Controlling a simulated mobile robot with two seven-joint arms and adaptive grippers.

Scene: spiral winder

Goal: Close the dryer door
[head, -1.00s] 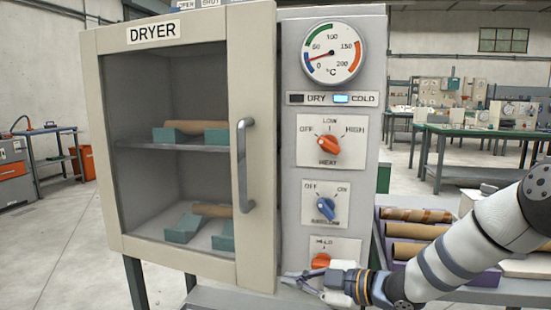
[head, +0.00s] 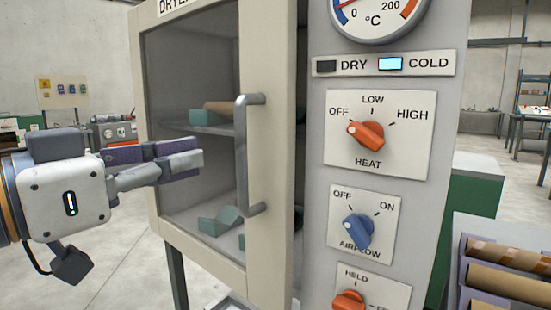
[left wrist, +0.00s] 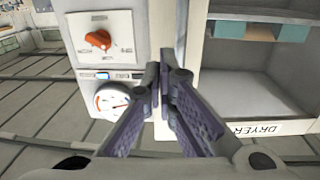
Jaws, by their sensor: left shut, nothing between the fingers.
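The dryer's beige door (head: 265,60) has a large window and a grey vertical handle (head: 242,155) on its right side. The door stands ajar: its right edge is apart from the control panel (head: 385,190), and a dark gap shows the inside. My left gripper (head: 202,158) is in front of the window, left of the handle, pointing right. Its purple-padded fingers are shut and empty. In the left wrist view the fingers (left wrist: 163,75) are close together between the panel and the dryer interior. Contact with the door cannot be told. My right gripper is out of view.
Inside, a brown tube (head: 217,106) rests on a teal support on the upper shelf; teal supports (head: 220,220) stand below. A rack of brown tubes (head: 510,252) is at lower right. Open floor (head: 125,245) lies left of the dryer.

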